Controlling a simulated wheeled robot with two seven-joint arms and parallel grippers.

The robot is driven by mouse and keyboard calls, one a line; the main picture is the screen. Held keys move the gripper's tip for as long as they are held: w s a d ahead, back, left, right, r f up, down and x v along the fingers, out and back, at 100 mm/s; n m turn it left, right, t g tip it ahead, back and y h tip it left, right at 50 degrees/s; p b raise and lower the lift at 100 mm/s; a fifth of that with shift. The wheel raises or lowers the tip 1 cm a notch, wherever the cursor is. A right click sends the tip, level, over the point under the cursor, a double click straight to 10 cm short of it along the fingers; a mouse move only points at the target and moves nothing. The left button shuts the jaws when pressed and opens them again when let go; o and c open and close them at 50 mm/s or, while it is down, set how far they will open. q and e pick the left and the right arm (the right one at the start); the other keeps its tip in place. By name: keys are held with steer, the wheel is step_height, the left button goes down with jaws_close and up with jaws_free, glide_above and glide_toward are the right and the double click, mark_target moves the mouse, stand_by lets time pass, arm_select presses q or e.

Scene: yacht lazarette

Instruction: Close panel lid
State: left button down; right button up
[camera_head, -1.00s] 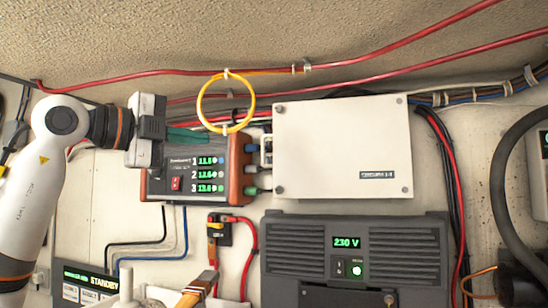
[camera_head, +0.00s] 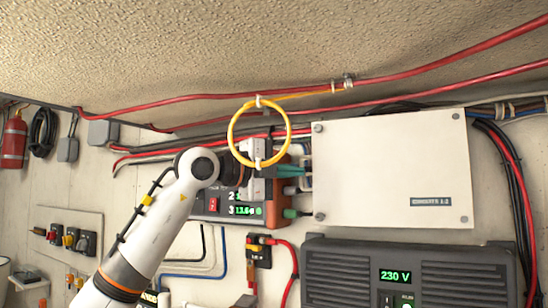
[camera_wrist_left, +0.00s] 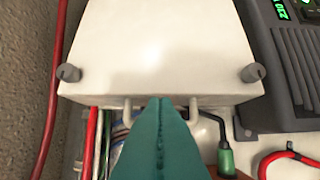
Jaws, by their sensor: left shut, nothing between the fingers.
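The panel lid (camera_head: 390,165) is a white, nearly square cover with screws at its corners and a small dark label at the lower right. In the left wrist view the white lid (camera_wrist_left: 165,45) fills the upper middle, with two grey knobs at its near corners and cables visible below its edge. My left gripper (camera_head: 296,171) has teal fingers, shut and empty, at the lid's left edge. In the left wrist view its fingertips (camera_wrist_left: 160,102) reach that edge, between two pale prongs; I cannot tell whether they touch it. My right gripper is not in view.
A yellow cable loop (camera_head: 234,124) hangs just in front of my left wrist. The orange-and-black meter box (camera_head: 275,208) is partly hidden behind my arm. A dark 230 V unit (camera_head: 420,265) sits below the lid. Red cables (camera_head: 230,95) run above.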

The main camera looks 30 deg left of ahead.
arm_select(q)
steer(key=shift+w+a+p, duration=0.35)
steer(key=shift+w+a, duration=0.1)
steer(key=shift+w, duration=0.4)
steer(key=w+p, duration=0.1)
steer(key=w+a+p, duration=0.1)
steer(key=w, duration=0.1)
steer(key=shift+w+a+r, duration=0.1)
steer(key=shift+w+a, duration=0.05)
steer(key=shift+w, duration=0.05)
steer(key=shift+a, duration=0.1)
